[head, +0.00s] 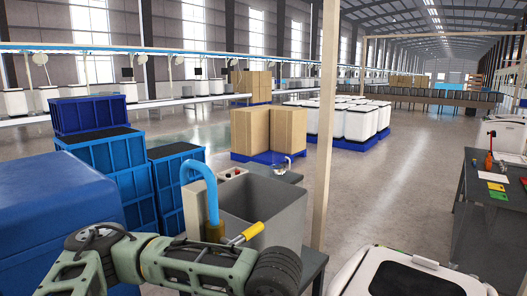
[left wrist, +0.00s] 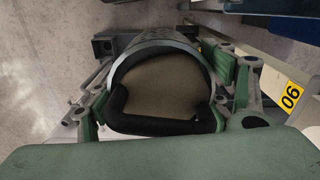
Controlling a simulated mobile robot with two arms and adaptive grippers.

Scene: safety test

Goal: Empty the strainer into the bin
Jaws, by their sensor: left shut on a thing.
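In the left wrist view a dark, round-walled vessel (left wrist: 150,48), apparently the strainer, has small holes along its rim and a tan inside. A thick black bar, perhaps its handle, crosses its near side. My left gripper (left wrist: 164,108) is shut on it, with green-and-grey fingers at both sides. My right gripper is not in view.
A grey basin (head: 275,210) with a blue pipe (head: 207,185) and yellow-handled valve (head: 245,234) stands ahead. Blue crates (head: 108,157) stand left of it. A white lidded unit (head: 408,273) is at lower right, a dark table (head: 490,215) at far right. Floor between is clear.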

